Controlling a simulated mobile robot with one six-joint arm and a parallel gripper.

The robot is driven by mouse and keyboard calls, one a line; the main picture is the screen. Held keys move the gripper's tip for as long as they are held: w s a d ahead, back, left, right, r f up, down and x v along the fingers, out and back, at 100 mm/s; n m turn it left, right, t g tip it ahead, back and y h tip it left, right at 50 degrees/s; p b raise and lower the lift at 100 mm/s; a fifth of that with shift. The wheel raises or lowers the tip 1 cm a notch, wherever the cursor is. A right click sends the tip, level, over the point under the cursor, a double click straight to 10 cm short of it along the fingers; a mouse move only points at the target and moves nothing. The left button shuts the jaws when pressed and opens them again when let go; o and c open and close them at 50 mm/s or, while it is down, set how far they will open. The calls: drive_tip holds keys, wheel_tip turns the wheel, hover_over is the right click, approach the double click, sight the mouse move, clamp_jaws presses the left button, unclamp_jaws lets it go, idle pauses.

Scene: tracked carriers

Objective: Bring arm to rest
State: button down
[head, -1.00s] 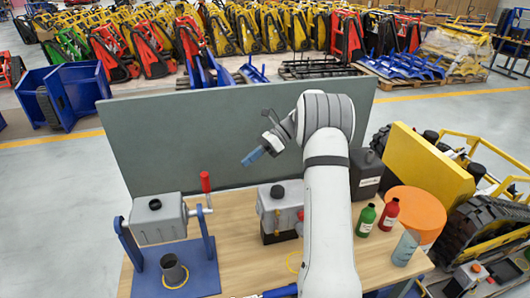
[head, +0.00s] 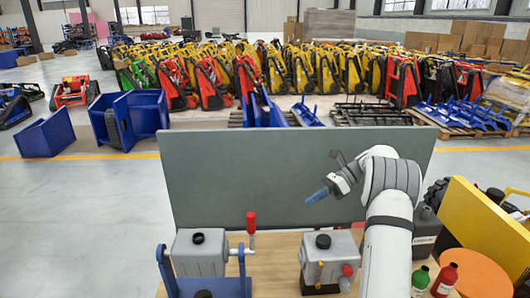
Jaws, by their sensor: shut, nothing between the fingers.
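My gripper (head: 317,197) is at the end of my raised white and grey arm, above the workbench and in front of the grey back panel (head: 230,185). Its blue fingertips point left and slightly down. It is shut and empty, apart from everything on the bench.
On the wooden bench (head: 262,285) stand a grey tank with a red-handled crank (head: 199,254), a grey box with a black cap (head: 325,260), green (head: 420,279) and red (head: 445,279) bottles, a dark canister (head: 427,232) and an orange disc (head: 474,272). A yellow panel (head: 480,222) is at right.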

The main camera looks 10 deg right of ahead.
drive_tip(key=s+a+r+n+h+b, duration=0.25)
drive_tip(key=s+a+n, duration=0.25)
drive_tip(key=s, duration=0.3)
drive_tip(key=s+a+r+n+h+b, duration=0.25)
drive_tip(key=s+a+n+h, duration=0.2)
drive_tip(key=s, duration=0.35)
drive_tip(key=s+a+f+n+t+h+b, duration=0.1)
drive_tip(key=s+f+n+t+h, duration=0.1)
drive_tip(key=s+n, duration=0.4)
drive_tip(key=s+a+f+n+t+h+b, duration=0.1)
drive_tip(key=s+n, duration=0.5)
drive_tip(key=s, duration=0.7)
wheel_tip(320, 180, down, 2)
drive_tip(key=shift+f+t+h+b, duration=0.25)
drive_tip(key=shift+t+h+b, duration=0.4)
drive_tip(key=shift+t+h, duration=0.35)
